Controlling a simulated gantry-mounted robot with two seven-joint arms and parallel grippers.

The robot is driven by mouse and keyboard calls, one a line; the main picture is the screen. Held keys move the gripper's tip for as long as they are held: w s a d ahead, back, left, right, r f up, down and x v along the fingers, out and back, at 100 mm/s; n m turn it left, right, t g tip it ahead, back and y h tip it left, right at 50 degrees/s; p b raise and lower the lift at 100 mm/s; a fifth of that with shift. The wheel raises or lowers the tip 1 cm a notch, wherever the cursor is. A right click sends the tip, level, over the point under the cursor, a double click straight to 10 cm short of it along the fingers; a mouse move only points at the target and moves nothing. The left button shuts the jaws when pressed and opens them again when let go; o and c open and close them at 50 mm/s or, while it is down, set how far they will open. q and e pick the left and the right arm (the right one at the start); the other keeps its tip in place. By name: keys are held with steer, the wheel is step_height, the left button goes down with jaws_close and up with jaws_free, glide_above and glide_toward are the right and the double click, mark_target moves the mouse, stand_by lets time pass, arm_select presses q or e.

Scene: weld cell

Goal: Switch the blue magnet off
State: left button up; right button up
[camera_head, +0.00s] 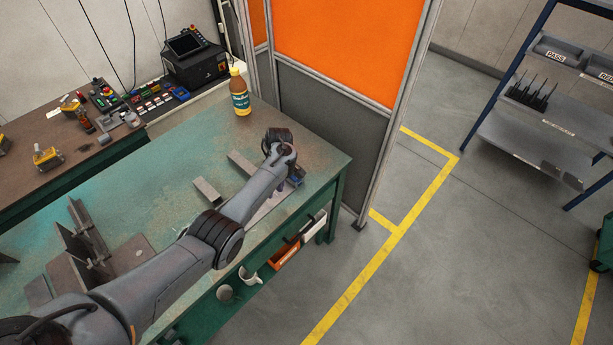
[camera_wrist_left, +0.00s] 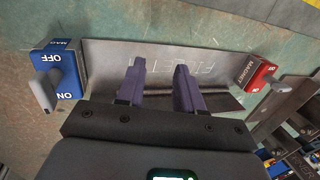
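The blue magnet (camera_wrist_left: 70,78) is a block at the left of the left wrist view, with OFF and ON on its face and a grey lever (camera_wrist_left: 42,93) sticking out. I cannot tell clearly which mark the lever points to. A small blue patch of it (camera_head: 298,178) shows beside my arm in the head view. My left gripper (camera_wrist_left: 160,65) has two purple fingers with an empty gap between them. It hangs over a grey engraved plate (camera_wrist_left: 205,60), to the right of the blue magnet and apart from it. My arm mostly hides this gripper in the head view. My right gripper is not in view.
A red magnet (camera_wrist_left: 258,74) sits at the plate's other end. Grey steel pieces (camera_head: 206,190) lie on the green table (camera_head: 165,190). A yellow-brown bottle (camera_head: 239,95) stands at the back. An orange screen (camera_head: 345,40) rises beyond the table.

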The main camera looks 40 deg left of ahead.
arm_select(q)
steer(key=w+r+t+b, duration=0.3)
steer(key=w+r+b, duration=0.1)
steer(key=w+r, duration=0.7)
steer(key=f+b, duration=0.1)
steer(key=f, duration=0.4)
steer(key=f+b, duration=0.2)
steer(key=f, duration=0.3)
steer(key=shift+w+a, duration=0.1)
steer(key=shift+a, duration=0.1)
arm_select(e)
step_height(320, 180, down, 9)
arm_select(q)
steer(key=shift+c, duration=0.4)
jaws_close()
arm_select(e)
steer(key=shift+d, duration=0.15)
